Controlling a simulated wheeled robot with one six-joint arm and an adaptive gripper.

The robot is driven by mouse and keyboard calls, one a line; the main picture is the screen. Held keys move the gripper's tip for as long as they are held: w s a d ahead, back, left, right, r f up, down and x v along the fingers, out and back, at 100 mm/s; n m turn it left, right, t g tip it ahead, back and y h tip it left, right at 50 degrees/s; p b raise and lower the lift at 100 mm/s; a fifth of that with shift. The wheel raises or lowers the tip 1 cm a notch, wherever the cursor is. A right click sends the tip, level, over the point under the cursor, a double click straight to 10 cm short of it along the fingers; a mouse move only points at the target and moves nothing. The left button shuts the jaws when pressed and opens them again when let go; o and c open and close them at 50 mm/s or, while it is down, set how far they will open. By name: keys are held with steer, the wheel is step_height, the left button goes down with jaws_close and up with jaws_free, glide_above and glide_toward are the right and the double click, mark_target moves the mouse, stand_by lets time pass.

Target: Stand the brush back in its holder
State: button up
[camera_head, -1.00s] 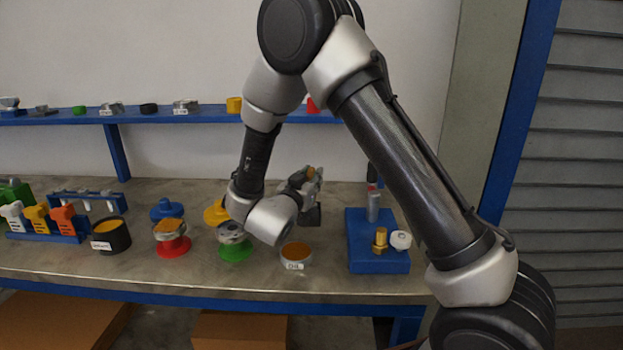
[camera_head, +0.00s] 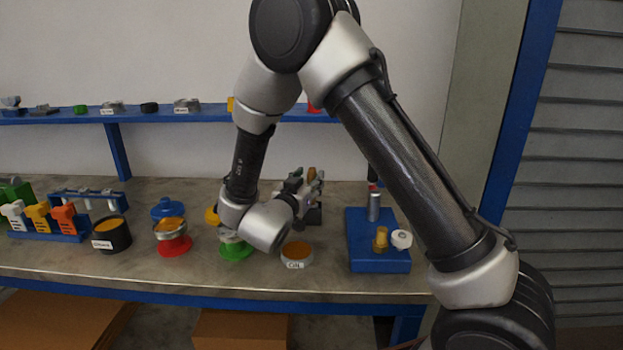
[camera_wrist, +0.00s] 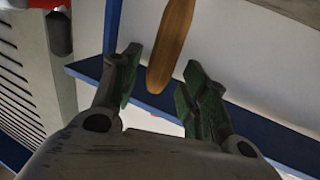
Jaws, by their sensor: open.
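The brush shows as an upright brown wooden handle (camera_head: 311,173) in the head view; its lower part is hidden behind my gripper. A dark block (camera_head: 315,214), which looks like the holder, stands below it, partly hidden. I cannot tell how the brush's lower end meets it. My gripper (camera_head: 304,186) is open beside the handle, reaching in from the left. In the wrist view the handle (camera_wrist: 170,45) lies beyond and between the spread green-padded fingers (camera_wrist: 160,66), with gaps on both sides.
A blue block (camera_head: 378,258) with a metal cylinder, brass fitting and white knob stands to the right. An orange-filled tin (camera_head: 296,252) sits in front. Red (camera_head: 173,245) and green (camera_head: 236,250) flanged pieces stand left. A blue shelf (camera_head: 170,115) runs behind.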

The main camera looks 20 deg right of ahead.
steer(key=v, duration=0.9)
steer(key=w+d+r+n+y, duration=0.1)
steer(key=w+r+y, duration=0.4)
steer(key=w+y, duration=0.2)
steer(key=s+d+r+n+g+y, duration=0.3)
steer(key=s+r+n+y, duration=0.1)
steer(key=r+y, duration=0.25)
steer(key=s+d+g+h, duration=0.1)
steer(key=s+d+g, duration=0.1)
steer(key=s+d, duration=0.4)
steer(key=s+d+n+g+h, duration=0.1)
steer(key=s+d+g, duration=0.2)
steer(key=s, duration=0.9)
steer(key=s+d+n+g+h, duration=0.1)
steer(key=s+d+g, duration=0.1)
steer(key=s+d, duration=0.7)
steer(key=shift+s, duration=0.35)
